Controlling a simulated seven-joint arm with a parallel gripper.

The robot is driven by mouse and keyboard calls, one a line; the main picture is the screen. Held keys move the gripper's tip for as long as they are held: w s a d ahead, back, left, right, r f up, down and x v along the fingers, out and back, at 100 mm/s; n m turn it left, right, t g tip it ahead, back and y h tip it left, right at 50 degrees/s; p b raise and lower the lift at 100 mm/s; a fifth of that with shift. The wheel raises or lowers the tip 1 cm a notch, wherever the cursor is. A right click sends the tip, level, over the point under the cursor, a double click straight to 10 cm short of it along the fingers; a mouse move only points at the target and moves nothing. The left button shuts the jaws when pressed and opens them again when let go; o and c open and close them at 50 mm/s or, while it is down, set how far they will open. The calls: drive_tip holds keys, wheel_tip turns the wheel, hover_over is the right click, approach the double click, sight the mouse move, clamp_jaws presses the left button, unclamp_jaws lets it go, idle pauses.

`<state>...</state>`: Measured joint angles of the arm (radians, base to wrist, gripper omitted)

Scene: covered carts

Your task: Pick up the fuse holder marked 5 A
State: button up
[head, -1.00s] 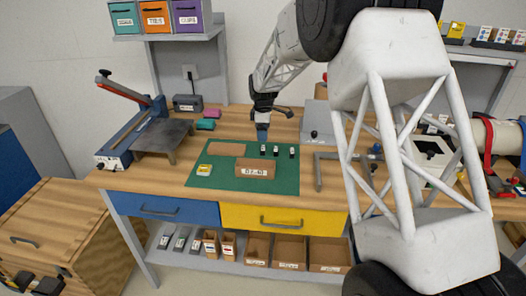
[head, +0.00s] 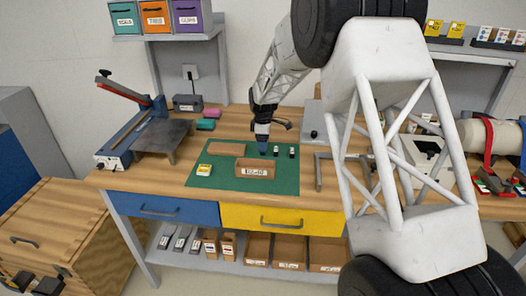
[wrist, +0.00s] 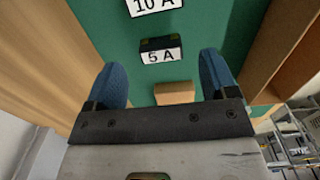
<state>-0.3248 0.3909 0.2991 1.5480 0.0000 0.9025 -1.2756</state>
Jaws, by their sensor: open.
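The fuse holder marked 5 A (wrist: 160,50) is a small dark block with a white label, lying on the green mat (wrist: 205,25). In the wrist view it sits just beyond and between my fingertips, not touched by them. A holder marked 10 A (wrist: 155,6) is past it at the top edge. My gripper (wrist: 161,78) is open, with blue fingertips apart and nothing held. In the head view my gripper (head: 262,150) is low over the left end of the holder row; two holders (head: 276,151) (head: 291,152) show to its right. Their labels are unreadable there.
A labelled brown box (head: 254,173) stands close in front of the holders. A flat brown piece (head: 226,149) lies to the left, and a yellow-labelled item (head: 204,170) at the mat's left. A grey bracket (head: 318,172) stands right of the mat. A tan block (wrist: 174,93) shows between my fingers.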

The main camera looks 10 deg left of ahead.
drive_tip(key=shift+f, duration=1.55)
drive_tip(key=shift+c, duration=0.4)
drive_tip(key=c, duration=0.9)
drive_tip(key=shift+r, duration=5)
